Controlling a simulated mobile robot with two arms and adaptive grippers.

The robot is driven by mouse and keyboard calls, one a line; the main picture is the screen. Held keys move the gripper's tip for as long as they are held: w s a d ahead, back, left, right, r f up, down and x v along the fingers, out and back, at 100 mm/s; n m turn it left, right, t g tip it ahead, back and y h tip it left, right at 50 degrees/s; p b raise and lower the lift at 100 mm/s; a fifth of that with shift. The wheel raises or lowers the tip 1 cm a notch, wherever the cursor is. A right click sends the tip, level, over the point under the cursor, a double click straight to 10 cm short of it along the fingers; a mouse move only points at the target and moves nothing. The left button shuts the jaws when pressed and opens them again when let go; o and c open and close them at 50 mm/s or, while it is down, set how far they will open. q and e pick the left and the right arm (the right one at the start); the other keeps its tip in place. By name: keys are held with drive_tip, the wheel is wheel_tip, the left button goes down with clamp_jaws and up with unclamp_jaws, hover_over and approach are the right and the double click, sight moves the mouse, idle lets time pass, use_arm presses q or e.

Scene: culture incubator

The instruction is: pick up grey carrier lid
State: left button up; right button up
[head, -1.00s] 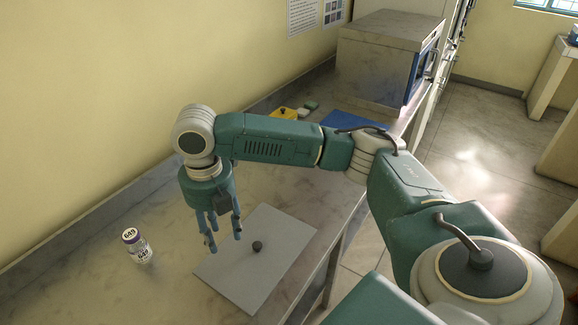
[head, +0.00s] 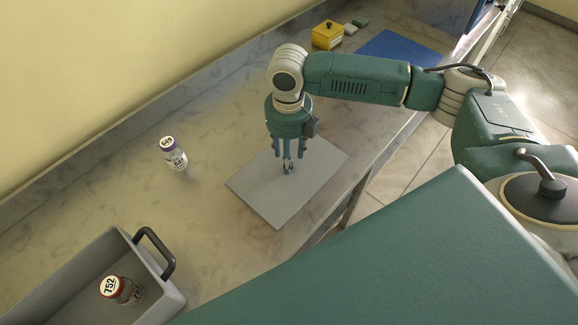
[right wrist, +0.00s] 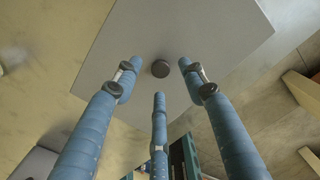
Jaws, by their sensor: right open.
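The grey carrier lid (head: 278,202) is a flat grey plate lying on the bench, and it also shows in the right wrist view (right wrist: 205,28). Its round dark knob (right wrist: 160,68) is clear in the right wrist view; in the head view the fingers mostly hide it. My right gripper (head: 288,166) points down over the lid. Its three blue fingers are open in the right wrist view (right wrist: 158,78), spread around the knob with gaps between them and it. Nothing is held. My left gripper is not in view.
A grey carrier (head: 75,262) with a dark handle (head: 156,252) stands at the lower left, holding a vial marked 752 (head: 121,290). A vial marked 649 (head: 174,155) stands left of the lid. A yellow box (head: 327,36) and blue mat (head: 402,50) are farther back.

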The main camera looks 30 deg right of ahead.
wheel_tip(320, 180, down, 2)
drive_tip(key=shift+s+f, duration=0.1)
drive_tip(key=shift+s, duration=0.05)
drive_tip(key=shift+f, duration=0.3)
clamp_jaws()
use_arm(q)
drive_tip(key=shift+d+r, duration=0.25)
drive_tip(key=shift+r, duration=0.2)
use_arm(e)
drive_tip(key=shift+r, duration=0.1)
